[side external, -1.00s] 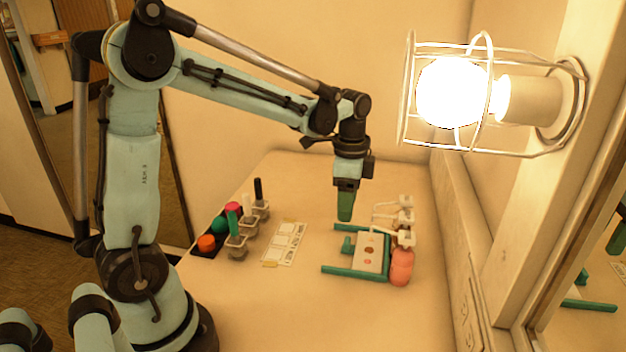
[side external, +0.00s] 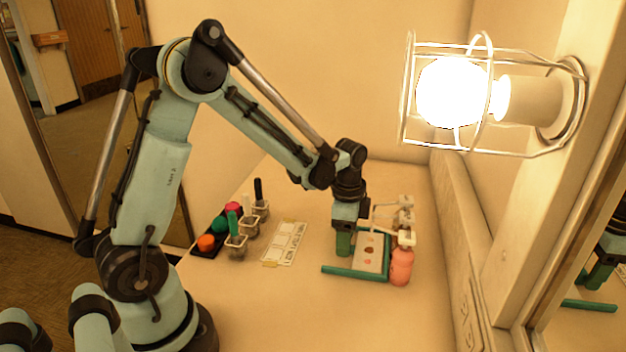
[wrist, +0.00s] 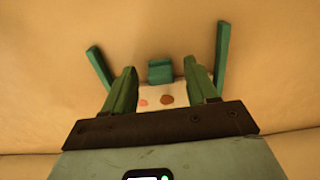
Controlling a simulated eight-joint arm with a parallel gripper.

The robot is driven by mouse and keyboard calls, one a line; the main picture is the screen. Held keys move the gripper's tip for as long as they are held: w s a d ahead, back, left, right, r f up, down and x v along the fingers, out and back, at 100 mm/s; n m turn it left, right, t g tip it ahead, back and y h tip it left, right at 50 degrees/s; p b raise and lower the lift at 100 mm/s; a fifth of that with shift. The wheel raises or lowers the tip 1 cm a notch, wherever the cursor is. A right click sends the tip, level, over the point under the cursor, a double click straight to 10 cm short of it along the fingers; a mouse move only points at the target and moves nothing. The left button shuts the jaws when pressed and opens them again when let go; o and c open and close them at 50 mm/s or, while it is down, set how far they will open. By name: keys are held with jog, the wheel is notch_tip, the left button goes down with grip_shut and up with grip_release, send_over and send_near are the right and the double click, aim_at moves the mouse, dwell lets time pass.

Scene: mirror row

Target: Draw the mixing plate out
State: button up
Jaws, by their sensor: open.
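The mixing plate (side external: 371,256) is pale with reddish-brown spots and lies flat between green rails (side external: 355,273). In the wrist view the plate (wrist: 154,99) shows partly between my fingers, with its green handle block (wrist: 160,71) at the end. My gripper (side external: 343,251) points down at the plate's left end and hides the handle in the side external view. In the wrist view my gripper (wrist: 159,66) is open, with one finger on each side of the handle in the picture. I cannot tell whether they touch it.
A pink bottle (side external: 401,267) and white pump-like tops (side external: 405,205) stand right of the plate. A card (side external: 285,243), small cups with brushes (side external: 236,247) and coloured pots (side external: 207,243) are to the left. A caged lamp (side external: 455,92) juts out above. The front table is clear.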

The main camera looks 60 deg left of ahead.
grip_shut()
jog(key=s+a, duration=0.5)
dwell(0.3)
jog(key=shift+d, duration=0.1)
grip_release()
jog(key=shift+w, duration=0.1)
jog(key=shift+r, duration=0.1)
notch_tip(320, 180, up, 12)
dwell(0.5)
